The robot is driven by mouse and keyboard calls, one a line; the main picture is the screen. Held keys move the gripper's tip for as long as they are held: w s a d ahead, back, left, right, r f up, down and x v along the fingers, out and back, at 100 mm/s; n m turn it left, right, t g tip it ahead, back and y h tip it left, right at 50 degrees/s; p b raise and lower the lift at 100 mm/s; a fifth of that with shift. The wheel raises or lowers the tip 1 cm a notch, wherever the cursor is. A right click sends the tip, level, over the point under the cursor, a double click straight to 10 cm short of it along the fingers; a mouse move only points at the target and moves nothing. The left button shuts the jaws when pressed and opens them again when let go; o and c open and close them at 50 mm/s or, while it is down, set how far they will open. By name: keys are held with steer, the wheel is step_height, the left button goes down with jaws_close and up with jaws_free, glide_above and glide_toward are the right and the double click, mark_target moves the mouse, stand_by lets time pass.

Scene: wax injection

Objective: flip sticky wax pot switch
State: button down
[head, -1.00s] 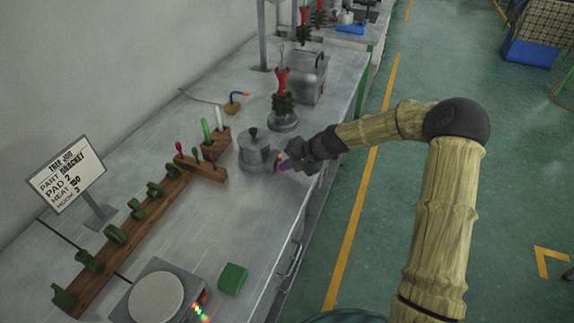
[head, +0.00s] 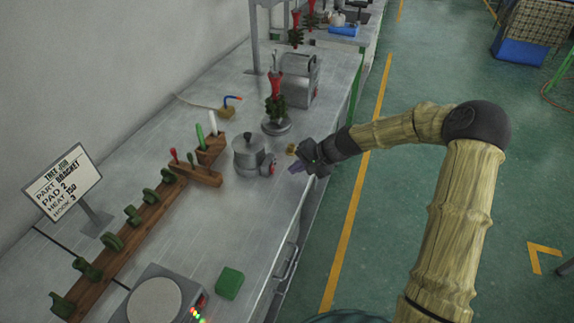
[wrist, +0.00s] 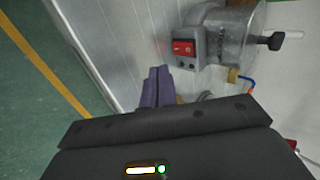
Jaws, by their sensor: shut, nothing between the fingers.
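The sticky wax pot (head: 250,152) is a grey metal pot with a dark-knobbed lid, standing on the bench near its right edge. It also shows in the wrist view (wrist: 243,30), at the upper right. Its red switch (wrist: 184,48) sits on a grey box on the pot's side; in the head view the switch (head: 272,168) faces the bench edge. My gripper (head: 294,169) is to the right of the pot, apart from it. In the wrist view its purple fingers (wrist: 158,84) are together and empty, to the left of and below the switch.
A wooden tool block (head: 196,172) stands left of the pot. A tree of dark parts on a round base (head: 277,126) and a metal box (head: 300,80) are behind it. A hotplate (head: 154,299) and a green block (head: 229,283) are at the front. The bench between is bare.

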steer(key=v, duration=0.9)
steer(key=shift+s+r, duration=0.15)
steer(key=shift+r, duration=0.15)
steer(key=shift+f, duration=0.1)
steer(key=shift+s+d+f+t+y+p, duration=0.2)
steer(key=shift+d+f+y+p, duration=0.2)
steer(key=shift+f+y+p, duration=0.25)
steer(key=shift+s+d+f+t+y+p, duration=0.1)
steer(key=shift+d+f+t+y+p, duration=0.1)
steer(key=shift+d+f+y+p, duration=0.45)
steer(key=shift+a+f, duration=0.1)
steer(key=shift+a, duration=0.15)
steer(key=shift+a, duration=0.1)
steer(key=p, duration=0.2)
glide_toward(274, 172)
steer(key=shift+w+a+f, duration=0.1)
steer(key=shift+a+f, duration=0.25)
steer(key=shift+f, duration=0.25)
steer(key=shift+w+a+f, duration=0.1)
steer(key=shift+a+f, duration=0.2)
steer(key=shift+f, duration=0.3)
steer(key=a, duration=0.3)
steer(key=shift+w+a+f+p, duration=0.15)
steer(key=shift+w+f+p, duration=0.1)
steer(key=shift+w+p, duration=0.15)
steer(key=shift+w+a+f, duration=0.15)
steer(key=shift+w+a, duration=0.05)
steer(key=shift+a, duration=0.05)
